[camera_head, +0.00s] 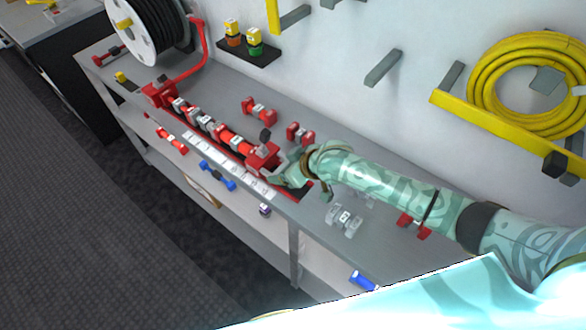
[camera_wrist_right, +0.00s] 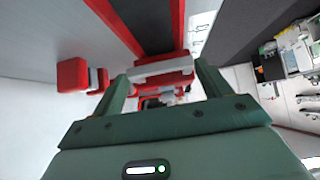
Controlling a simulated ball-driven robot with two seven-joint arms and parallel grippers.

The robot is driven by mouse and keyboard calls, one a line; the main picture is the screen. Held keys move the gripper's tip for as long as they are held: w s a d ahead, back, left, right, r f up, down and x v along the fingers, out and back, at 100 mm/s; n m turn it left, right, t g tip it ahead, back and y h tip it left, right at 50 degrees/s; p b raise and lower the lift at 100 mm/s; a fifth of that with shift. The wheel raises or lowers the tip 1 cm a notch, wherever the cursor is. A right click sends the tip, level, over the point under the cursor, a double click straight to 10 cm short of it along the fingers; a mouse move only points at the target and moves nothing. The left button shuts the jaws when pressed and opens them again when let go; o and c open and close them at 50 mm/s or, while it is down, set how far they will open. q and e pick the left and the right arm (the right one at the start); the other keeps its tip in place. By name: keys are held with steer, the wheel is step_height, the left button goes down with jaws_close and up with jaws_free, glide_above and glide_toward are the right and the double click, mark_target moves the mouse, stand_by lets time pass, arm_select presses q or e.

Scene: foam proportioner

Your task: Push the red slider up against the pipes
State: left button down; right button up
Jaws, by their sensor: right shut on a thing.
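The red slider (camera_head: 263,157) is a blocky red piece on the red rail assembly on the bench, at the right end of the row of red and grey pipes (camera_head: 208,124). In the head view it looks close to the pipes, but I cannot tell if it touches them. My right gripper (camera_head: 286,172) is at the slider's right side. In the right wrist view the fingers (camera_wrist_right: 163,78) stand on either side of a red and pale grey part of the slider (camera_wrist_right: 162,68), shut on it. My left gripper is not in view.
Red couplings (camera_head: 259,110) lie behind the rail, and a clear coupling (camera_head: 343,221) lies to the right. A black hose reel (camera_head: 150,25) stands at the far left end. A yellow hose coil (camera_head: 530,85) hangs on the wall. A lower shelf (camera_head: 262,232) holds more fittings.

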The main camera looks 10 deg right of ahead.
steer(key=o, duration=1.2)
steer(key=shift+w+a+r, duration=0.3)
steer(key=shift+o, duration=0.9)
steer(key=shift+w+a+f, duration=0.15)
steer(key=shift+w, duration=0.1)
steer(key=shift+w+a+f, duration=0.1)
steer(key=shift+w+f, duration=0.05)
steer(key=shift+w, duration=0.05)
steer(key=shift+s, duration=0.25)
arm_select(q)
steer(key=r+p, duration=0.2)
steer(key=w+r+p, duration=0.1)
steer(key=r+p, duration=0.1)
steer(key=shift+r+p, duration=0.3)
steer(key=shift+p, duration=0.1)
arm_select(e)
steer(key=v, duration=1.6)
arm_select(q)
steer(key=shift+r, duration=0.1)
arm_select(e)
steer(key=shift+w, duration=0.15)
